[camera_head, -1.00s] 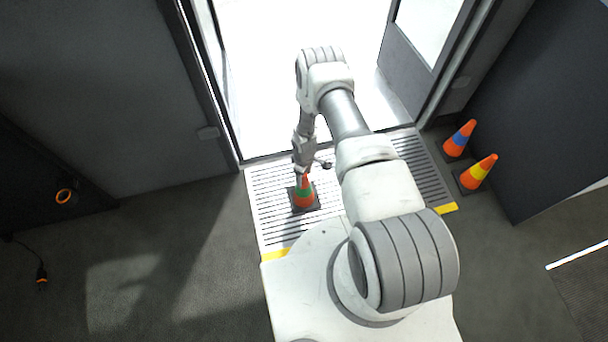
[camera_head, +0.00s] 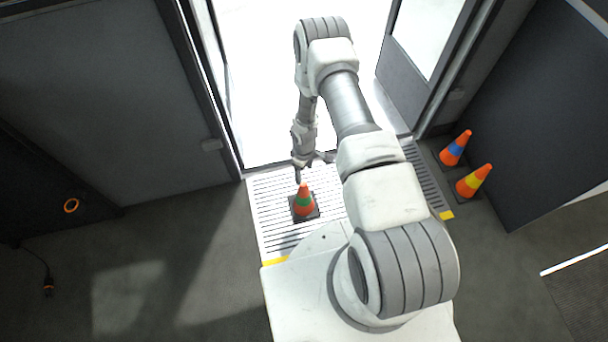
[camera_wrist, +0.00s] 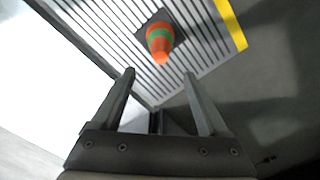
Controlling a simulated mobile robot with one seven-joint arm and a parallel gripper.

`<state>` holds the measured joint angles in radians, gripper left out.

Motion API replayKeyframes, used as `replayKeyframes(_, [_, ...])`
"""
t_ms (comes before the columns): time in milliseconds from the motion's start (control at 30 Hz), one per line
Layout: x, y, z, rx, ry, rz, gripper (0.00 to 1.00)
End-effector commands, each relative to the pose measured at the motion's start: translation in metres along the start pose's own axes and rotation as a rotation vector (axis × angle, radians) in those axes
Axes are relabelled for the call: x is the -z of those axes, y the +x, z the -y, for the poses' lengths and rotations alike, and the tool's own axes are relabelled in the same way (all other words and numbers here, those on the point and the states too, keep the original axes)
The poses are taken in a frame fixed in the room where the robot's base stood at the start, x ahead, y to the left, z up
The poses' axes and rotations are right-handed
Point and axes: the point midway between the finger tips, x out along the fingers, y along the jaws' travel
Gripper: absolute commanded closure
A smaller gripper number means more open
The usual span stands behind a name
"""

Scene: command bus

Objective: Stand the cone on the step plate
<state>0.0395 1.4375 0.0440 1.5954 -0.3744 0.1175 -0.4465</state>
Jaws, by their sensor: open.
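An orange cone with a green band (camera_head: 304,200) stands upright on its dark square base on the slatted step plate (camera_head: 268,218). In the wrist view the cone (camera_wrist: 160,42) shows beyond the fingertips, with its tip pointing toward me, on the step plate (camera_wrist: 205,52). My gripper (camera_head: 300,172) is above and just behind the cone in the head view, apart from it. In the wrist view my gripper (camera_wrist: 158,75) has its two fingers spread with nothing between them.
Two more orange cones, one with a blue band (camera_head: 456,148) and one with a yellow band (camera_head: 474,181), stand on the floor right of the plate. The bright open doorway (camera_head: 262,80) lies behind the plate. A cable with a plug (camera_head: 48,286) lies at left.

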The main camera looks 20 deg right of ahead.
Motion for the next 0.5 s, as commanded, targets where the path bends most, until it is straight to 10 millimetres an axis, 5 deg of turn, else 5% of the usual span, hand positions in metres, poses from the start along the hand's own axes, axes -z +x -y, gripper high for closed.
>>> replayKeyframes(267, [0.01,-0.041,-0.013,-0.02,0.022,-0.008,0.23])
replayKeyframes(500, [0.033,-0.151,-0.048,-0.089,0.113,-0.037,0.23])
